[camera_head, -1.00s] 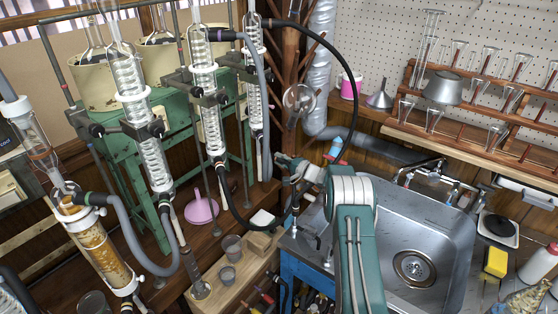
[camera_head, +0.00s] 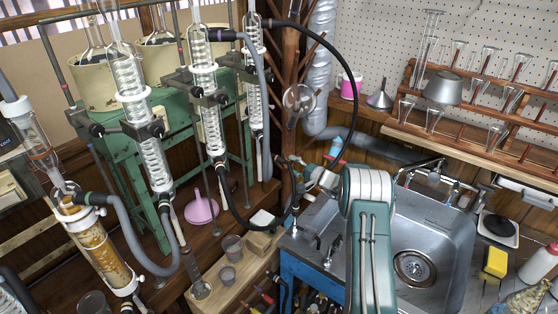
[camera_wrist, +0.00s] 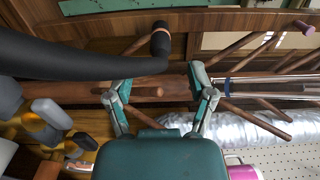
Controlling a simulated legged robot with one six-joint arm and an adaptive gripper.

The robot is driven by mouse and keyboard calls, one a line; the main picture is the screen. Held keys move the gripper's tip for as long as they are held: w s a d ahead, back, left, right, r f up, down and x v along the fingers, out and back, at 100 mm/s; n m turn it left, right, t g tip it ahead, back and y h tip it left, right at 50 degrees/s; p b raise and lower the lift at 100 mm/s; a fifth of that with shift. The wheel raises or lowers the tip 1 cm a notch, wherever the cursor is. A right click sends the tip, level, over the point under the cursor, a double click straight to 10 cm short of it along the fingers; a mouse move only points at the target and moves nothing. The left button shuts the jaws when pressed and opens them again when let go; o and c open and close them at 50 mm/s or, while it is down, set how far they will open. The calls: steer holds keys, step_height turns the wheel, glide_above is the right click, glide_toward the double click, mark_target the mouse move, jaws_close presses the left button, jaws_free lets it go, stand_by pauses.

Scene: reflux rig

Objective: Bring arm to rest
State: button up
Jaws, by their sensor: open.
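My arm, teal and white, rises from the bottom of the head view, with its bend over the left part of the sink. My gripper (camera_head: 308,168) shows small to the left of that bend, near the dark wooden post and the sink's left corner. In the wrist view my gripper (camera_wrist: 160,90) has its two teal and grey fingers spread apart. Nothing is held between them. Behind the fingers are brown wooden bars. Part of my gripper is hidden in the head view by my arm.
Glass condensers (camera_head: 208,110) with hoses stand to the left on a green frame (camera_head: 115,150). The steel sink (camera_head: 440,235) lies under and right of my arm. A thick black hose (camera_wrist: 80,66) crosses the wrist view at left. A silver duct (camera_wrist: 260,135) runs lower right there.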

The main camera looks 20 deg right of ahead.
steer(key=v, duration=0.6)
steer(key=s+a+r+n+g, duration=0.3)
steer(key=s+a+r+g, duration=0.2)
steer(key=s+a+r, duration=0.4)
steer(key=s+a+r+n+g, duration=0.45)
steer(key=a+r, duration=0.35)
steer(key=a, duration=0.3)
steer(key=s+a+r+n+g+h, duration=0.1)
steer(key=s+a+r+h, duration=0.1)
steer(key=s, duration=0.6)
steer(key=s+a+r+n+g+h, duration=0.1)
steer(key=s+a+r+h, duration=0.15)
steer(key=s, duration=0.55)
steer(key=s+d+n+t+h, duration=0.1)
steer(key=s+h, duration=0.4)
steer(key=s, duration=0.8)
steer(key=shift+s+d+f+n+t, duration=0.35)
steer(key=shift+d+f+t, duration=0.2)
steer(key=shift+d, duration=0.5)
steer(key=shift+w+h, duration=0.1)
steer(key=shift+h, duration=0.15)
